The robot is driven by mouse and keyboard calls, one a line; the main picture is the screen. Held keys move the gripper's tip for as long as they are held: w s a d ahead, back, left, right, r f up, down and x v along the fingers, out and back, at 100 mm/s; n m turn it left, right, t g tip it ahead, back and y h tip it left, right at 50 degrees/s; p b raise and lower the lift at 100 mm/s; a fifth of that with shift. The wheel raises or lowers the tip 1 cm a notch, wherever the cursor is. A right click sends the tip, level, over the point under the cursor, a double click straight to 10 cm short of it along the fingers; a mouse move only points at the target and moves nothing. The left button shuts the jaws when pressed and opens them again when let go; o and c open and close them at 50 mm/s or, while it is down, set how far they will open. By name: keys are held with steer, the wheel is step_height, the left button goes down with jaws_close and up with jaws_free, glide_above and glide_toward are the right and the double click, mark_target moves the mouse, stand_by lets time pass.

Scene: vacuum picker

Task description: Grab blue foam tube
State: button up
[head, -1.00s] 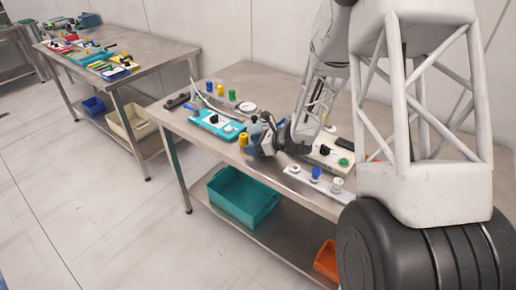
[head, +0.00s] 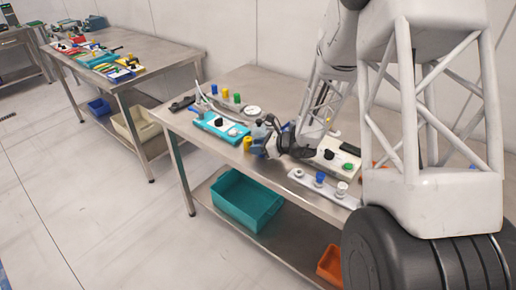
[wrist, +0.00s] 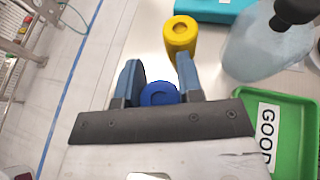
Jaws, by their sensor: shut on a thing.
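The blue foam tube (wrist: 159,94) is between the two blue-padded fingers of my gripper (wrist: 157,66) in the wrist view. Its round end with a central hole faces the camera, and the fingers are shut on it. In the head view my gripper (head: 262,138) is low at the front edge of the near table, and the held tube cannot be made out there. A yellow foam tube (wrist: 180,33) stands just beyond the fingers. It also shows left of my gripper in the head view (head: 247,143).
A green tray labelled GOOD (wrist: 285,120) and a pale blue bottle (wrist: 262,48) are right of my gripper. A teal tray (head: 222,127) lies to its left on the table. Another blue piece (head: 320,178) stands on a pale strip to the right. Floor shows beyond the table edge.

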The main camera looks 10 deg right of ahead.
step_height(320, 180, up, 2)
steer(key=shift+r, duration=0.2)
steer(key=shift+s+r, duration=0.15)
steer(key=shift+r, duration=0.25)
steer(key=s+d+r, duration=0.1)
steer(key=s+d, duration=0.1)
steer(key=s, duration=1.3)
steer(key=shift+s, duration=0.3)
steer(key=shift+r, duration=0.1)
steer(key=shift+w, duration=0.1)
